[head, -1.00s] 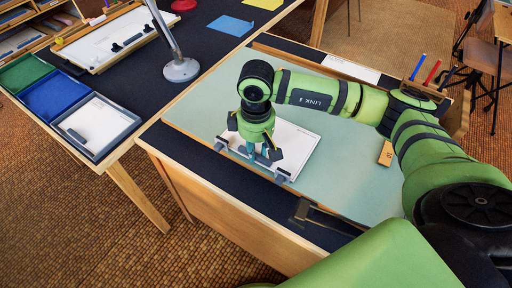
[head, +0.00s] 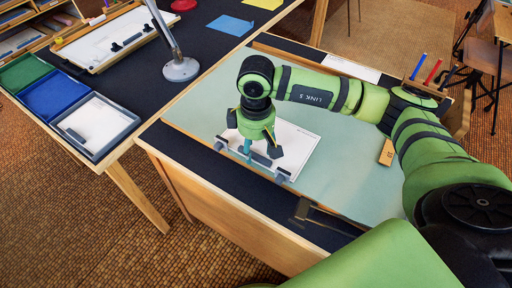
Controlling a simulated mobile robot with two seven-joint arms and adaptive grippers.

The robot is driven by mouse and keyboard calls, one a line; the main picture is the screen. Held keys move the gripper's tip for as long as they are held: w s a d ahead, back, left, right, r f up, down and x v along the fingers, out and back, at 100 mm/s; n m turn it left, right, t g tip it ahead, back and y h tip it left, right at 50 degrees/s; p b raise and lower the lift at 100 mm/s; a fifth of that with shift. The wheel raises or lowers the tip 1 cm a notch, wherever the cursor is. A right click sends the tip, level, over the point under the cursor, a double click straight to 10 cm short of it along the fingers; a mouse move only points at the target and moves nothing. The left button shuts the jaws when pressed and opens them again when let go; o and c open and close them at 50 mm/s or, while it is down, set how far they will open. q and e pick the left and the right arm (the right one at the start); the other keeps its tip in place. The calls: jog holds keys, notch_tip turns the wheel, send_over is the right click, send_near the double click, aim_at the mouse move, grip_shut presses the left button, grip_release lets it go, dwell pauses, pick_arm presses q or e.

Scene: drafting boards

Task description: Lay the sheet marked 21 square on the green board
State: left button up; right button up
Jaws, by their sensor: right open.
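The pale green board (head: 345,165) lies on the desk in the middle. A white sheet (head: 303,143) rests on it towards its front left, partly hidden by my right gripper. No number on it is readable. A grey clamp bar with end blocks (head: 283,176) runs along the sheet's front edge, with a teal upright part (head: 247,147) on it. My right gripper (head: 258,150) is open, pointing down over the bar and the sheet's front edge. I cannot tell whether its fingers touch the bar. My left gripper is not in view.
A wooden block (head: 386,152) lies on the board's right, with pens (head: 432,72) behind. On the left table stand a lamp (head: 181,69), a tray holding white paper (head: 94,122), blue and green trays, and another clamped board (head: 105,38).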

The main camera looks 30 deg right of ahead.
notch_tip(320, 180, up, 11)
dwell(0.3)
dwell(0.5)
